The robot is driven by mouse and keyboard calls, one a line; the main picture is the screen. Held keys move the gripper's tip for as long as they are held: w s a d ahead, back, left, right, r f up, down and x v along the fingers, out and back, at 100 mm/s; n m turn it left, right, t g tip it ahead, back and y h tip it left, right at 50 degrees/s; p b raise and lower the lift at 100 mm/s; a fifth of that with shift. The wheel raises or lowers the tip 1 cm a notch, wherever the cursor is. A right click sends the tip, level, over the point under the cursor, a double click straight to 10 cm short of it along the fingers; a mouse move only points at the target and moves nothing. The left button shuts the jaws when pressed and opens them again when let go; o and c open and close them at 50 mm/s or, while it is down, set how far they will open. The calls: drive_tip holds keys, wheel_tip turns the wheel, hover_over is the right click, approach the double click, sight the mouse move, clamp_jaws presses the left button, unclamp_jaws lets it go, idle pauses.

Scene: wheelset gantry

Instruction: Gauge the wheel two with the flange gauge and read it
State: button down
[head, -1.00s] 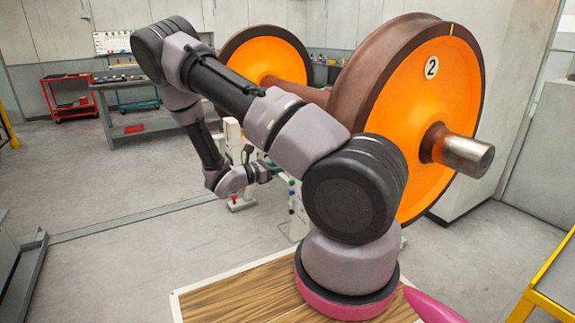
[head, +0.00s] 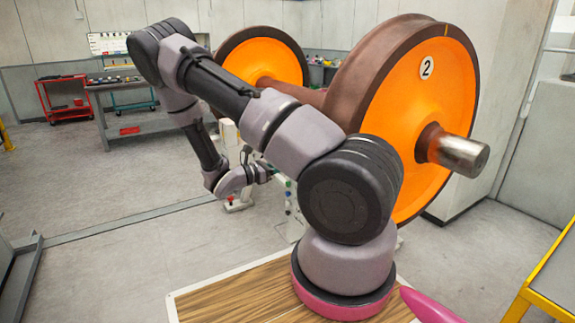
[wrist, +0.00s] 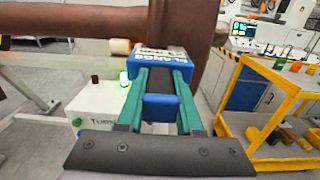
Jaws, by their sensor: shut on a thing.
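Wheel two (head: 400,120) is orange-faced with a brown rim and carries a round "2" plate (head: 427,68). It stands on the near end of the axle, right of my arm in the head view. My gripper (wrist: 160,88) has green fingers and is shut on the blue flange gauge (wrist: 160,60), lettered "FLANGE". In the wrist view the gauge is just in front of the brown wheel rim (wrist: 205,28); I cannot tell whether they touch. The gauge's reading is not legible. In the head view my gripper (head: 263,173) is small, low beside the wheelset.
A second orange wheel (head: 262,62) is on the far end of the axle. A yellow-framed cart (wrist: 265,110) is at right.

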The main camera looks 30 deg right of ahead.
drive_tip(key=a, duration=0.9)
drive_tip(key=shift+s, duration=0.15)
idle(0.9)
idle(0.4)
